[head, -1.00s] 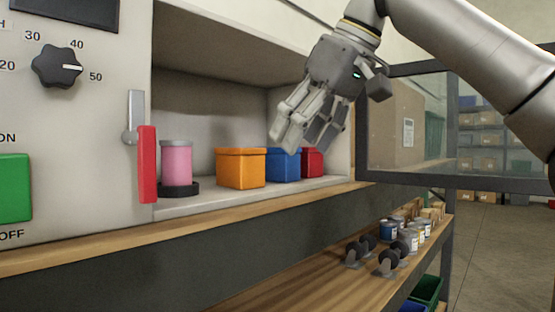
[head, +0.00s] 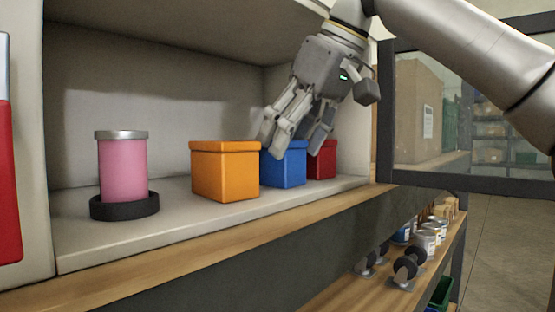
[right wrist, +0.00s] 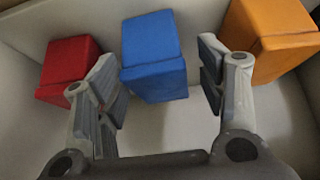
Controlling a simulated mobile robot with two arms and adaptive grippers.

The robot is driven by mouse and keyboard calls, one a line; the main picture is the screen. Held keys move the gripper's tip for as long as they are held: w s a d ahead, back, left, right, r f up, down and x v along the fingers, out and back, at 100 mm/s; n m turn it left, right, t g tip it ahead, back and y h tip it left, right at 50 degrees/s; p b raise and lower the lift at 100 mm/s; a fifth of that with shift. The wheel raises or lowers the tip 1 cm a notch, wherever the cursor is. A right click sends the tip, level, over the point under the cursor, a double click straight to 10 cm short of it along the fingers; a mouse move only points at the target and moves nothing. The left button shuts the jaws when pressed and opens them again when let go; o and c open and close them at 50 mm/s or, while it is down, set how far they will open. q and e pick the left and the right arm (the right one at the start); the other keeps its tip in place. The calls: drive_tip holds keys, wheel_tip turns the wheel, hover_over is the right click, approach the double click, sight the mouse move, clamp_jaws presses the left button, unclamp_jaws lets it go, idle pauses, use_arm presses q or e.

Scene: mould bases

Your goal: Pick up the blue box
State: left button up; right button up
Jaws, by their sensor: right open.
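The blue box (head: 284,168) stands on the floor of the open cabinet, between the orange box (head: 225,172) and the red box (head: 322,162). My right gripper (head: 293,146) is open just in front of and above it, hiding part of its top in the head view. In the right wrist view the blue box (right wrist: 153,56) lies beyond and between the two open fingers of my right gripper (right wrist: 160,85), with nothing held. The red box (right wrist: 70,66) is behind the left finger and the orange box (right wrist: 275,35) is beyond the right finger. My left gripper is not in view.
A pink cylinder (head: 123,170) stands on a black round base at the cabinet's left. The cabinet's glazed door (head: 432,118) is open at right. A wooden ledge (head: 190,254) runs along the front; a lower shelf holds cans (head: 426,238).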

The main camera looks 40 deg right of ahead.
drive_tip(key=w+f, duration=0.1)
drive_tip(key=f, duration=0.1)
drive_tip(key=w+f, duration=0.1)
drive_tip(key=w, duration=0.1)
drive_tip(key=shift+w+d+f+p, duration=0.2)
drive_tip(key=shift+d+f+p, duration=0.15)
drive_tip(key=shift+d+p, duration=0.05)
drive_tip(key=shift+s+a, duration=0.1)
drive_tip(key=shift+a, duration=0.05)
drive_tip(key=c, duration=0.4)
use_arm(q)
drive_tip(key=shift+w+d+r, duration=0.55)
drive_tip(key=shift+w+r, duration=0.05)
drive_tip(key=shift+w, duration=0.2)
use_arm(e)
drive_tip(key=c, duration=0.7)
